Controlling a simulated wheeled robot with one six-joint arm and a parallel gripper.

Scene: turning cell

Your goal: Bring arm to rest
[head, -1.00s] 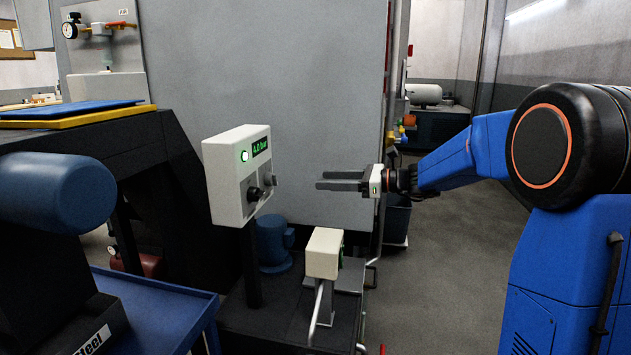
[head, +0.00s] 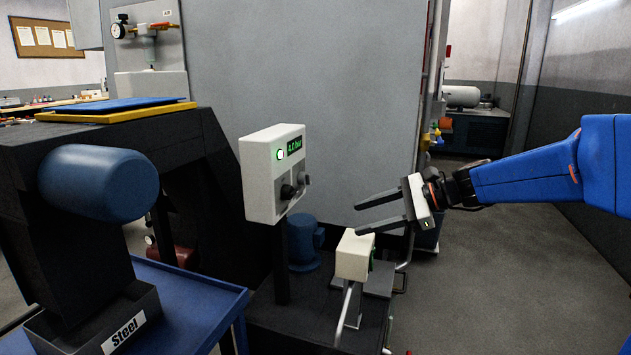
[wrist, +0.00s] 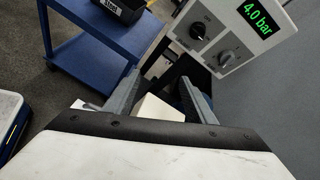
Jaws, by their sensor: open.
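My gripper (head: 382,213) is open and empty in the head view, its two fingers pointing left. It is held in the air to the right of the control box (head: 270,180) and above the small cream box (head: 355,255), apart from both. My blue arm (head: 530,175) reaches in from the right edge. In the wrist view, the open fingers (wrist: 158,88) have nothing between them but the cream box (wrist: 157,108) farther off.
A blue cart (head: 190,310) with a bin labelled Steel (head: 95,325) stands at the lower left. A large grey cabinet (head: 330,90) rises behind the gripper. A blue plate (head: 115,104) lies on a yellow-edged top at left. The floor (head: 500,280) at right is clear.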

